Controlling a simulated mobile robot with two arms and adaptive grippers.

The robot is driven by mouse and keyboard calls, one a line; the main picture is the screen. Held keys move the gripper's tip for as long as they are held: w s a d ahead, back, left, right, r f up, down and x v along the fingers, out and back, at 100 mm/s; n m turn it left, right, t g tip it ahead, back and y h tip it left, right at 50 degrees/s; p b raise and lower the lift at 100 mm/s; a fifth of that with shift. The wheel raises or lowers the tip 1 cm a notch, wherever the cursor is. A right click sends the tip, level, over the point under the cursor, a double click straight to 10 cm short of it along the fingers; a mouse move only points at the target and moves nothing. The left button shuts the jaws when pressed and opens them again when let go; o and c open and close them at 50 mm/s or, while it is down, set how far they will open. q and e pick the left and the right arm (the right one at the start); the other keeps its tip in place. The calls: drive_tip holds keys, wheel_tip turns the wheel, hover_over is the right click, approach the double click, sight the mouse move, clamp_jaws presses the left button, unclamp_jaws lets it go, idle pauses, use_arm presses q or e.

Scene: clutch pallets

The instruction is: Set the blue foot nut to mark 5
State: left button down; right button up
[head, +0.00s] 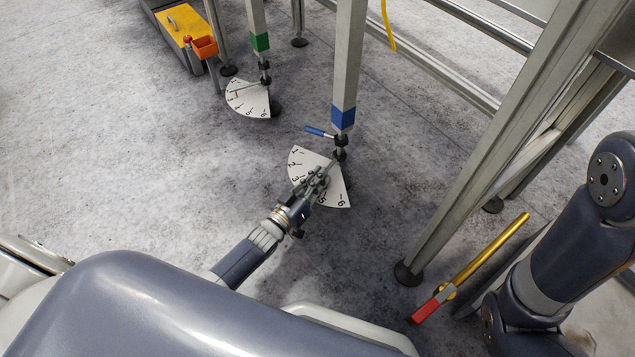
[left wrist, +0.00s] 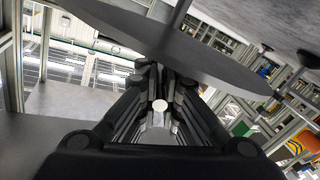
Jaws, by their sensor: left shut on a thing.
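The leg with the blue band (head: 343,117) stands right of centre in the head view. A blue-handled lever (head: 318,132) sticks out left from its lower end. Below it, the white fan-shaped dial (head: 304,160) shows marks 1, 2, 3, 5 and 6; mark 4 is hidden by my gripper. My left gripper (head: 318,178) is shut over the dial, on a thin bar of the blue foot nut (head: 340,151), at about the 4 to 5 side. In the left wrist view, the closed fingers (left wrist: 160,95) lie under a dark plate (left wrist: 190,50). My right gripper is out of view.
A green-banded leg (head: 260,42) with its own dial (head: 247,98) stands farther back. A yellow bar with a red end (head: 485,252) is at right, near a frame post. Floor at left is clear.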

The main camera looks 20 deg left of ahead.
use_arm(q)
drive_tip(key=shift+f, duration=0.1)
drive_tip(key=c, duration=1.8)
unclamp_jaws()
drive_tip(key=shift+o, duration=0.6)
drive_tip(key=shift+s, duration=0.1)
drive_tip(key=v, duration=1.2)
drive_tip(key=shift+a, duration=0.1)
drive_tip(key=shift+c, duration=0.2)
